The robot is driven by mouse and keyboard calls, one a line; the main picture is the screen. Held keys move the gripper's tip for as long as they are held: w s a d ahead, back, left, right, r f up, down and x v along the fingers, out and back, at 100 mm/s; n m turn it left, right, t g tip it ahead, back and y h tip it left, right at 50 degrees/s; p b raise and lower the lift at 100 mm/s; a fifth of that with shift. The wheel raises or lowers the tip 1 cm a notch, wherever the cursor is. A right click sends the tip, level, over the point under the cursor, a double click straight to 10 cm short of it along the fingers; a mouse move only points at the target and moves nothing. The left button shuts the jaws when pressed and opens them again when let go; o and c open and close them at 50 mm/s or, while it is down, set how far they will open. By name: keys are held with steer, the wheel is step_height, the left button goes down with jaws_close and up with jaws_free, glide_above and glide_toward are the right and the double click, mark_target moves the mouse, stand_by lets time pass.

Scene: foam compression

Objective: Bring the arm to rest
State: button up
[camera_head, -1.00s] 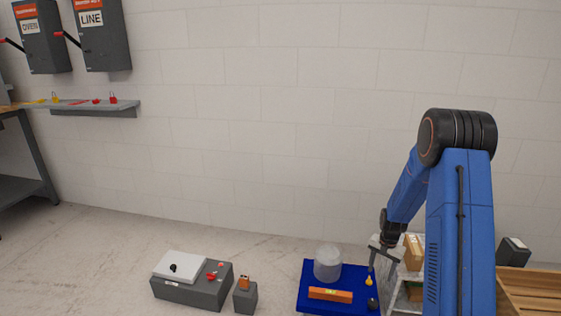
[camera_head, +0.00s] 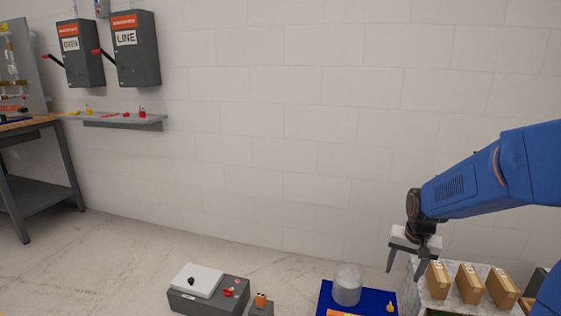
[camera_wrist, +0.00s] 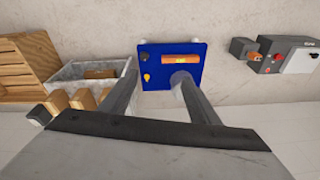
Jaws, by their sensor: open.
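My gripper (camera_head: 405,264) hangs at the end of my blue arm at the right of the head view, fingers pointing down. It is open and no object shows between its fingers. It is up and to the right of a blue mat (camera_head: 327,300), beside the marble-topped stand with boxes. In the wrist view the two fingers of my gripper (camera_wrist: 158,82) reach toward the blue mat (camera_wrist: 160,78), apart from each other. The mat bears a clear cylinder (camera_head: 347,286), an orange level (camera_wrist: 181,60) and a small yellow item (camera_head: 390,301).
Several cardboard boxes (camera_head: 470,284) stand on the stand at the lower right, close to my gripper. A grey control box (camera_head: 208,296) with a white panel sits left of the mat. A wall shelf (camera_head: 115,119) and two switch boxes (camera_head: 135,48) are at upper left.

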steer(key=s+a+r+n+t, duration=0.1)
steer(key=s+a+r, duration=0.1)
steer(key=s, duration=0.6)
steer(key=s+a+r+n, duration=0.2)
steer(key=s+r, duration=0.3)
steer(key=s, duration=0.4)
steer(key=s+a+r+n+t, duration=0.1)
steer(key=s+a+r+n, duration=0.1)
steer(key=s, duration=0.7)
steer(key=shift+a+r+t, duration=0.3)
steer(key=shift+a+r, duration=0.35)
steer(key=shift+a, duration=0.3)
